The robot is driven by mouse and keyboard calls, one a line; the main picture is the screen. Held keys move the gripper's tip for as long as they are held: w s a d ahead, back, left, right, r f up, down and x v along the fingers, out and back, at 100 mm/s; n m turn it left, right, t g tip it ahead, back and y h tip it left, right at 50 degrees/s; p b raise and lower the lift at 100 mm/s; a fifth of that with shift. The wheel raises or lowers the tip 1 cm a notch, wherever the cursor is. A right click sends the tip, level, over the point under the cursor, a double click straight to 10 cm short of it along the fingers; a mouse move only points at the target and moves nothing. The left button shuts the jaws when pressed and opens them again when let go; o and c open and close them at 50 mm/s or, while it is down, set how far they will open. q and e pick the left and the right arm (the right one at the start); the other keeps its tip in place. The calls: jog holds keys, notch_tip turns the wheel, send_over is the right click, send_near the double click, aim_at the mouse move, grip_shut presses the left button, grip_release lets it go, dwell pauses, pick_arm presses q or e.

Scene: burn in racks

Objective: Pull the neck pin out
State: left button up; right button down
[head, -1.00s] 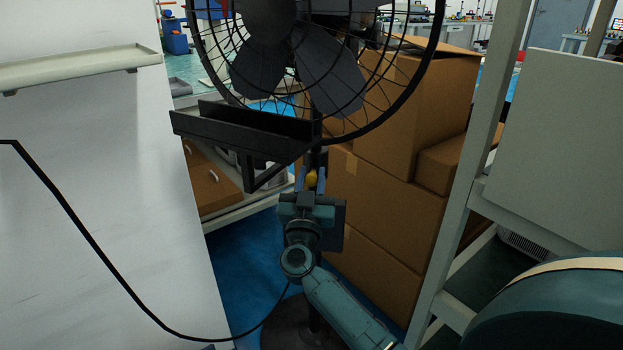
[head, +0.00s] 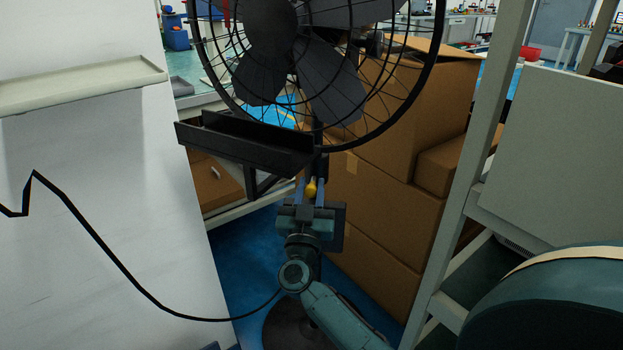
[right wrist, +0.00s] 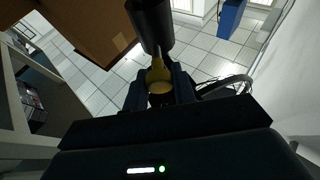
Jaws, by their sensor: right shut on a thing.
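The neck pin (head: 311,188) is a small yellow knob at the neck of the black pedestal fan. My right gripper (head: 311,190) is below the fan head with its two fingers on either side of the yellow knob, shut on it. In the right wrist view the yellow pin (right wrist: 158,75) sits between the fingers (right wrist: 159,88), close against the dark fan pole (right wrist: 150,22). The fan's caged head (head: 300,50) is above. My left gripper is not in view.
A black tray-like bracket (head: 245,143) juts left just above my right gripper. Stacked cardboard boxes (head: 385,210) stand behind and right of the fan. A pale shelf frame (head: 470,180) is at the right. A white panel (head: 90,230) with a black cable fills the left.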

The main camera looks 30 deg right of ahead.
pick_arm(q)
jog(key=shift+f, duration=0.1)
pick_arm(e)
jog(key=shift+s+a+f, duration=0.1)
jog(key=shift+a+f, duration=0.05)
jog(key=c, duration=1.6)
grip_release()
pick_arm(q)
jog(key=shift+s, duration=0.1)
pick_arm(e)
jog(key=o, duration=0.4)
jog(key=shift+s, duration=0.1)
